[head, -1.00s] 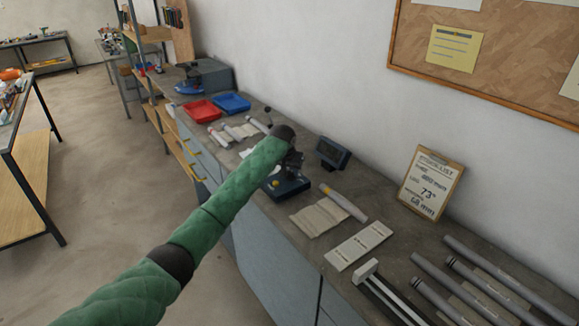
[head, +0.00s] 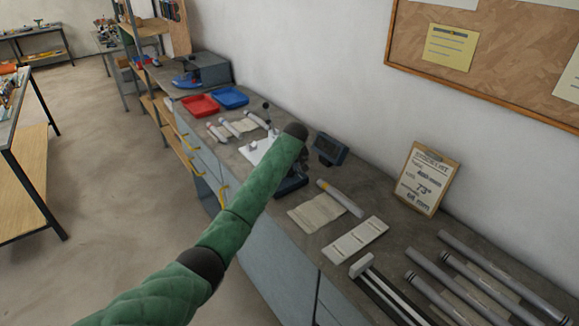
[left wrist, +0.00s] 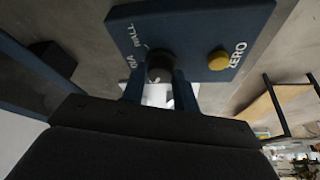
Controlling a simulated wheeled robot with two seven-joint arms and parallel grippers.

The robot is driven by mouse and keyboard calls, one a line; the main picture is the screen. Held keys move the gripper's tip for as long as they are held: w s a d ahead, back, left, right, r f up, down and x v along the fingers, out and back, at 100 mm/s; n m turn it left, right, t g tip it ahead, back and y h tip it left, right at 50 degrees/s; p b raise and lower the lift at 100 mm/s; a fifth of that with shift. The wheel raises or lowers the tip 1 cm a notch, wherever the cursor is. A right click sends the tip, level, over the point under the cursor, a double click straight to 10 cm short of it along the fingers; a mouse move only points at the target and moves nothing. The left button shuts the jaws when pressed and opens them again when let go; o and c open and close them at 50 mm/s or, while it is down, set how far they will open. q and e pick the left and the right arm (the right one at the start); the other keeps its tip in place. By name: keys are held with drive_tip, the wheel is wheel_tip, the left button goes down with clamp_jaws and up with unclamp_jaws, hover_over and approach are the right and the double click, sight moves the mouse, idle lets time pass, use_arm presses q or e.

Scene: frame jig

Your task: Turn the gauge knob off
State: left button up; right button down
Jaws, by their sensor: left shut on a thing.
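The gauge (head: 293,187) is a dark blue unit on the bench, mostly covered by my left arm in the head view. In the left wrist view its blue panel (left wrist: 200,25) carries the words WALL and ZERO, a partly hidden label, and a yellow button (left wrist: 218,60). The dark round gauge knob (left wrist: 159,62) sits beside the labels. My left gripper (left wrist: 160,88) is shut on the knob, one finger at each side. The knob's exact pointer direction is hard to read. My right gripper is not in view.
A small dark display (head: 330,150) stands behind the gauge. A clipboard (head: 428,180) leans on the wall. Cloths, a white card (head: 355,240) and several grey tubes (head: 490,262) lie to the right. Red (head: 200,105) and blue (head: 231,97) trays stand further left.

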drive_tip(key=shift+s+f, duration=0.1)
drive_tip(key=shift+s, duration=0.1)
use_arm(q)
drive_tip(key=o, duration=1)
drive_tip(key=shift+c, duration=0.2)
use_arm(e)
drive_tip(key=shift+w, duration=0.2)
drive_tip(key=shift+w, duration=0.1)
use_arm(q)
drive_tip(key=shift+r, duration=0.2)
drive_tip(key=b+v, duration=0.3)
drive_tip(key=v, duration=0.2)
drive_tip(key=shift+s+d+r, duration=0.1)
drive_tip(key=shift+s+r, duration=0.05)
drive_tip(key=shift+r, duration=0.15)
drive_tip(key=shift+v, duration=0.8)
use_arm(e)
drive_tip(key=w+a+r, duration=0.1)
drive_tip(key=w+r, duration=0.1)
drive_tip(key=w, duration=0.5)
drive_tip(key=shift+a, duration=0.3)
